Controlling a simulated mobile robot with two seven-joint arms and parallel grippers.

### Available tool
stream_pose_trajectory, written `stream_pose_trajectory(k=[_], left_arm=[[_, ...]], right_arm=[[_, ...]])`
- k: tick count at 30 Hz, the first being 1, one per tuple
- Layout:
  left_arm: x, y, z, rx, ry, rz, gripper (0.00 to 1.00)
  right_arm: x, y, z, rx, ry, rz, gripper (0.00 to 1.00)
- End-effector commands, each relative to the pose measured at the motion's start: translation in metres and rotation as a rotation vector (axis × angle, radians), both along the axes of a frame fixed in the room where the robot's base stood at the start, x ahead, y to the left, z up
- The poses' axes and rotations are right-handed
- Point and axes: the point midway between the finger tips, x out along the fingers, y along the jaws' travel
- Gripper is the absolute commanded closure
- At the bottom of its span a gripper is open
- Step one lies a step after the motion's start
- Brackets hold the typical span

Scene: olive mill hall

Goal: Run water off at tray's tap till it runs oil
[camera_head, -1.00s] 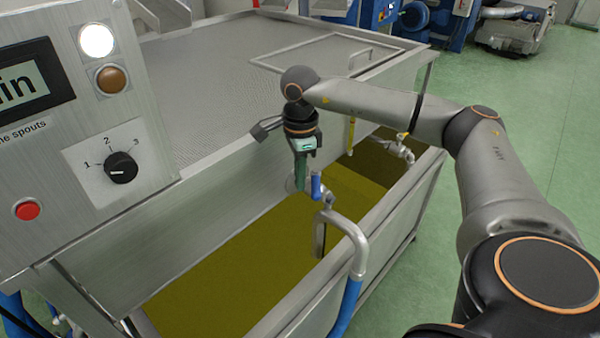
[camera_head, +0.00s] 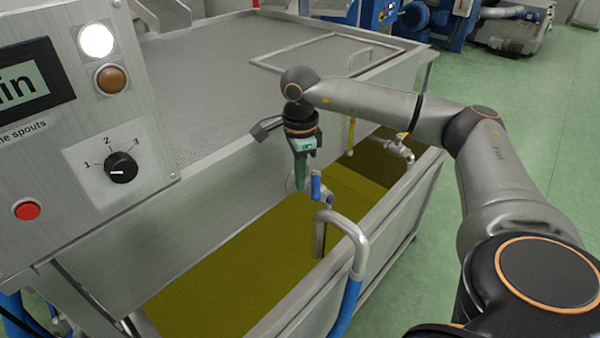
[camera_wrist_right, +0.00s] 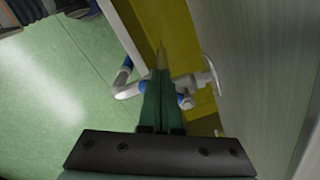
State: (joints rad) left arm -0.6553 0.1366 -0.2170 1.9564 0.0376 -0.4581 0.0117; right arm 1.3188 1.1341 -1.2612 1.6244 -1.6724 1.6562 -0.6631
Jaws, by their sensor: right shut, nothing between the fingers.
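A steel tray (camera_head: 375,215) holds olive-yellow liquid (camera_head: 240,255), with a darker part at its far end. A tap with a blue lever (camera_head: 317,187) is on the machine's wall above the liquid; the wrist view also shows this metal tap (camera_wrist_right: 190,85). A bent metal pipe (camera_head: 345,225) arches over the tray's rim beside it. I cannot tell whether anything runs from it. My right gripper (camera_head: 302,188) points down, shut and empty, just beside the blue lever. In the wrist view its green fingers (camera_wrist_right: 162,75) overlap the tap; contact is unclear. My left gripper is out of view.
Another tap (camera_head: 398,148) is at the tray's far end. A panel with a numbered knob (camera_head: 121,168), a red button (camera_head: 27,210) and a lit white lamp (camera_head: 96,40) stands at the left. Green floor (camera_head: 540,130) is clear at the right.

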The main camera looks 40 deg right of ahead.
Motion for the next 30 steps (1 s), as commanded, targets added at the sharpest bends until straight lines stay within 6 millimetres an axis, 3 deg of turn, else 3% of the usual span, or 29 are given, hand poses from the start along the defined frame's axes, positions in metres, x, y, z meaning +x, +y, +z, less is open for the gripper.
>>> stream_pose_trajectory(k=[15, 30], left_arm=[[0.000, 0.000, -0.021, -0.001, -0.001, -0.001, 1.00], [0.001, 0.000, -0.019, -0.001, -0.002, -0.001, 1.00]], right_arm=[[0.000, 0.000, -0.034, 0.000, 0.000, 0.000, 1.00], [-0.009, -0.009, -0.034, 0.000, 0.000, -0.001, 1.00]])
